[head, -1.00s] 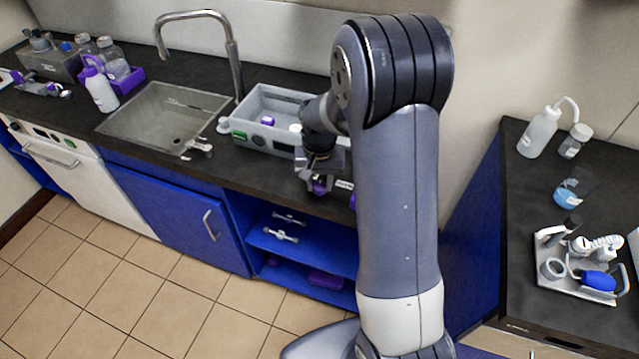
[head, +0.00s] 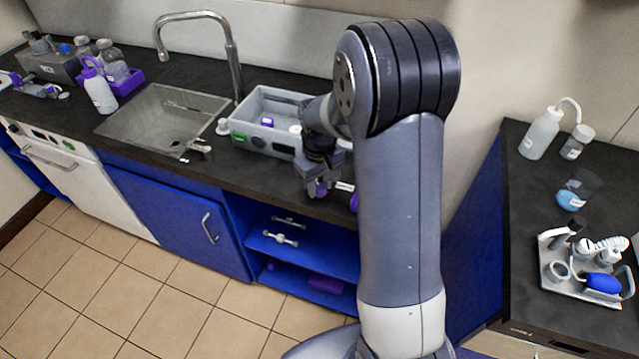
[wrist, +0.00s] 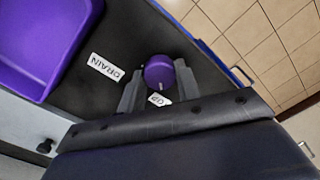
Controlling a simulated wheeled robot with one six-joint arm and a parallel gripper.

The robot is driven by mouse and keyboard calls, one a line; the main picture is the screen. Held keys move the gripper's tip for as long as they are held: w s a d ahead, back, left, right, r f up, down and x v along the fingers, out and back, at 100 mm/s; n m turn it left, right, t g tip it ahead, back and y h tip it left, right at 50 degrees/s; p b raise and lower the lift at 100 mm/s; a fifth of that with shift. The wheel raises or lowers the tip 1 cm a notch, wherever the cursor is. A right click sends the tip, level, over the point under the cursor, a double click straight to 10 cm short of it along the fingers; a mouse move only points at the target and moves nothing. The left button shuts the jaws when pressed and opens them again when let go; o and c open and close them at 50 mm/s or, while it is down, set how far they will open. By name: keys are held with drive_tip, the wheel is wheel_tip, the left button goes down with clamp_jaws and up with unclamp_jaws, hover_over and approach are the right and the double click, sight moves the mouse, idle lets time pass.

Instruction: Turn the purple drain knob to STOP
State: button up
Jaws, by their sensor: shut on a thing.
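The purple drain knob (wrist: 159,71) shows in the wrist view as a round purple cap on the dark counter. A white label reading DRAIN (wrist: 104,66) lies to its left. A smaller white label (wrist: 158,99) sits just below it, partly hidden and hard to read. My gripper (wrist: 158,80) has one finger on each side of the knob and is shut on it. A short pale mark seems to show at the knob's lower edge. In the head view my gripper (head: 317,186) is low at the counter's front edge, and the knob is hard to make out there.
A purple tray (wrist: 72,45) is at the wrist view's upper left. In the head view a grey bin (head: 238,129) stands on the counter behind my gripper, with the sink (head: 150,122) to its left. Blue open shelves (head: 262,244) lie below. The tiled floor in front is clear.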

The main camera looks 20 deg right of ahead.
sight(320, 187)
idle(0.4)
drive_tip(key=o, duration=1)
wheel_tip(320, 187, up, 11)
drive_tip(key=shift+f, duration=0.1)
wheel_tip(320, 187, down, 11)
drive_tip(key=shift+r, duration=0.2)
drive_tip(key=shift+f, duration=0.15)
idle(0.4)
